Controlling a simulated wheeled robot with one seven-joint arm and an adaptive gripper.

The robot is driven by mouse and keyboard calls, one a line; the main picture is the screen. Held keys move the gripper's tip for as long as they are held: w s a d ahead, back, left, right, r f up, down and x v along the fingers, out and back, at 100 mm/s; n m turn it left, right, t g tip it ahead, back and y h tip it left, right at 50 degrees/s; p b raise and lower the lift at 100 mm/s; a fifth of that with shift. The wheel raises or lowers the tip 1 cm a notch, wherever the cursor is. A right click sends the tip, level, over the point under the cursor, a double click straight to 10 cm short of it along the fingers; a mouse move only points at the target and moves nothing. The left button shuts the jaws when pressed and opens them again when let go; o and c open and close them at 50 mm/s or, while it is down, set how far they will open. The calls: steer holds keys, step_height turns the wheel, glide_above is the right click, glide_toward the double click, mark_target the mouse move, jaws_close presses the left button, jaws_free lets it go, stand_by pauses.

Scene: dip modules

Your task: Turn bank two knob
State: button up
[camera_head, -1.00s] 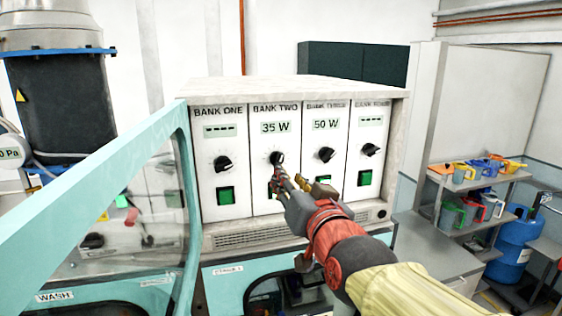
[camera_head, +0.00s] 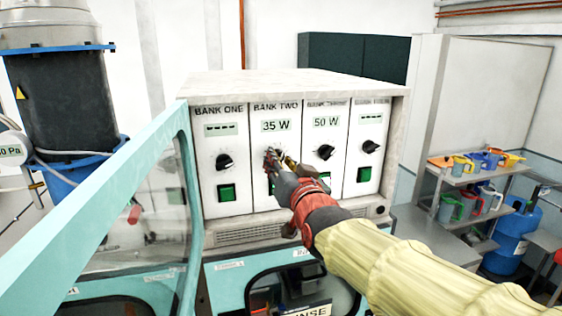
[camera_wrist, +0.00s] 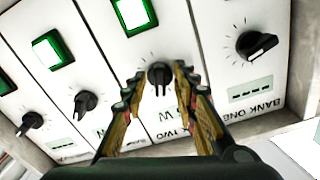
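The bank two knob (camera_wrist: 159,76) is small, black and round, on the white bank two panel (camera_head: 262,198). Its display (camera_head: 275,126) reads 35 W. In the wrist view, which is turned nearly upside down, my gripper (camera_wrist: 157,79) has one finger on either side of the knob. The fingers are apart, with narrow gaps to the knob, so I see no grip on it. In the head view my gripper (camera_head: 279,160) covers most of the knob and part of the green switch below.
The bank one knob (camera_head: 224,161) and bank three knob (camera_head: 326,152) flank it closely. A bank four knob (camera_head: 370,146) is further right. An open teal-framed glass door (camera_head: 128,183) stands at the left. Shelves with jugs (camera_head: 466,202) are at the right.

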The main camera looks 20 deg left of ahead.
steer(key=shift+c, duration=0.6)
jaws_close()
steer(key=shift+f+b, duration=0.1)
steer(key=shift+b, duration=0.6)
steer(key=shift+m+b, duration=4.3)
steer(key=shift+m, duration=0.1)
